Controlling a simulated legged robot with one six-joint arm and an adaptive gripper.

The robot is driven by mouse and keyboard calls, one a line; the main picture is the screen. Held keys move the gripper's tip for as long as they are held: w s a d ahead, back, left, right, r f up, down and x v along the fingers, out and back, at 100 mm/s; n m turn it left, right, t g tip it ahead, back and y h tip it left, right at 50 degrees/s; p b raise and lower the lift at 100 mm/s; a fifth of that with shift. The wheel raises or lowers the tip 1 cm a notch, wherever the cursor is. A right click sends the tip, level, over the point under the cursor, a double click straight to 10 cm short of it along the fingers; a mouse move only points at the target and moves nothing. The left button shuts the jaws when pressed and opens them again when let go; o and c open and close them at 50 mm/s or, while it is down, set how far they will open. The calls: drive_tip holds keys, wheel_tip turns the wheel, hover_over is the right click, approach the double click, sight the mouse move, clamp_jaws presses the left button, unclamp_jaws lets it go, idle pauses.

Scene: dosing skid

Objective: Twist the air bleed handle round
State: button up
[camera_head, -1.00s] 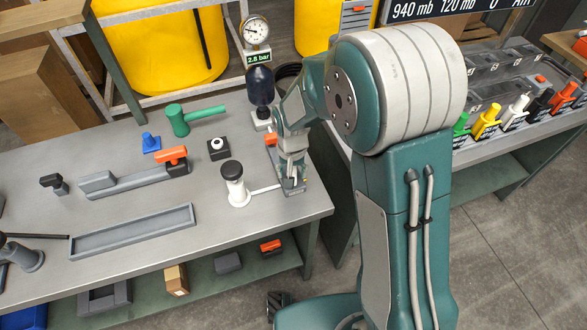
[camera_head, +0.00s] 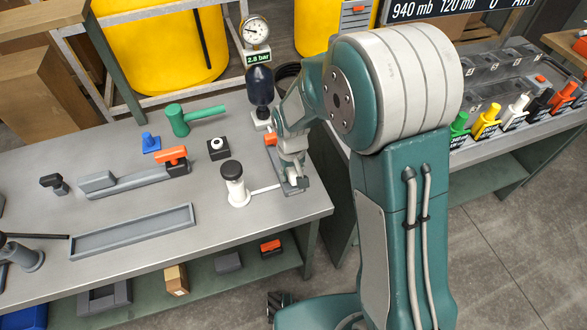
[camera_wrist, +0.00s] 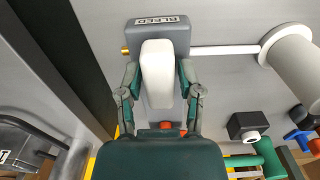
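The bleed block (camera_wrist: 180,42) is a grey body with a "BLEED" label, at the top middle of the wrist view. Its white handle (camera_wrist: 157,72) points toward me between the fingers of my gripper (camera_wrist: 159,78). The two fingers stand on either side of the handle, with narrow gaps visible, so they look open around it rather than clamped. In the head view my wrist hides most of the block at the bench's right end, so the handle cannot be made out there.
A thin pipe joins the block to a white post with a black cap (camera_head: 234,182). Behind stand a dark bulb (camera_head: 260,86) and a pressure gauge (camera_head: 256,32) reading 2.8 bar. A green mallet-like tool (camera_head: 190,118) and an orange-handled valve (camera_head: 172,156) lie to the left.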

drive_tip(key=o, duration=0.4)
drive_tip(key=shift+c, duration=0.2)
drive_tip(key=shift+r, duration=0.1)
drive_tip(key=shift+r, duration=3.5)
drive_tip(key=s+d+r+m+t, duration=0.1)
drive_tip(key=s+d+r, duration=0.2)
drive_tip(key=r, duration=0.3)
drive_tip(key=s+d+r+t, duration=0.1)
drive_tip(key=s+d+r, duration=0.3)
drive_tip(key=r, duration=0.2)
drive_tip(key=s+d+r+m+t, duration=0.1)
drive_tip(key=s+d+r, duration=0.1)
drive_tip(key=s, duration=0.4)
drive_tip(key=s+d+r+m+t, duration=0.1)
drive_tip(key=s+d+r+t, duration=0.1)
drive_tip(key=s, duration=0.4)
drive_tip(key=shift+d+r+t, duration=0.3)
drive_tip(key=shift+d+r, duration=0.35)
drive_tip(key=shift+d, duration=0.15)
